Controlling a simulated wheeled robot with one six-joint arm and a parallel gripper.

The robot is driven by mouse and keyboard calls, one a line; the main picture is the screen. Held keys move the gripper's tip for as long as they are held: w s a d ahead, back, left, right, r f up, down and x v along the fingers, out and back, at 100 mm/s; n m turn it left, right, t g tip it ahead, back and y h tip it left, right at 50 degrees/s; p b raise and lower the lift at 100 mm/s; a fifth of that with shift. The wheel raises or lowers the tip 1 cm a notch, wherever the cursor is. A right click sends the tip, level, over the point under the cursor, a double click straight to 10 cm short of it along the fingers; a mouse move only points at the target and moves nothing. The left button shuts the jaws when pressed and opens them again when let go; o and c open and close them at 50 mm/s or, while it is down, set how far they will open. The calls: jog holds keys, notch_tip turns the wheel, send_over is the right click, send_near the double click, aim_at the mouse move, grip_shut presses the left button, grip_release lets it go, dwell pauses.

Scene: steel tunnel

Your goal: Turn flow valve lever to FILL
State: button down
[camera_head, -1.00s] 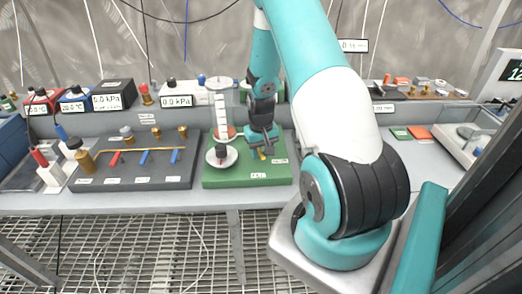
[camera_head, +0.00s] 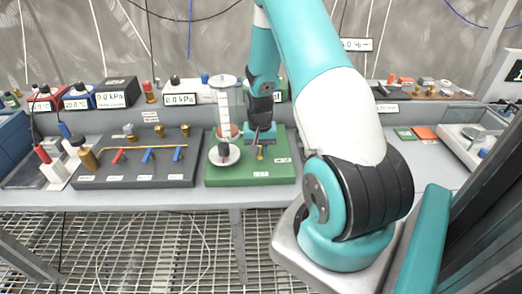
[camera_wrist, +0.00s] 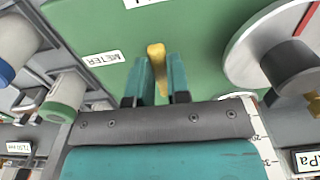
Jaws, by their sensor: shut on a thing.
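The yellow flow valve lever (camera_wrist: 158,66) stands on the green board (camera_wrist: 95,22). In the wrist view my gripper (camera_wrist: 161,76) has its teal fingers on both sides of the lever and is shut on it. A label reading METER (camera_wrist: 103,58) lies on the board to the left of the lever. Another label (camera_wrist: 148,3) at the top edge is cut off and unreadable. In the head view my gripper (camera_head: 260,141) reaches down over the green board (camera_head: 228,178), and the lever (camera_head: 260,154) shows small below it. The lever's base is partly hidden.
A dark panel (camera_head: 125,178) with red and blue levers lies farther left. Instruments line the back shelf. Bare bench (camera_head: 325,150) shows right of the board.

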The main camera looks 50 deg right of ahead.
aim_at(260, 153)
jog(key=c, duration=1.1)
grip_release()
notch_tip(260, 153, up, 17)
jog(key=shift+r+b, duration=0.2)
jog(key=shift+b, duration=0.7)
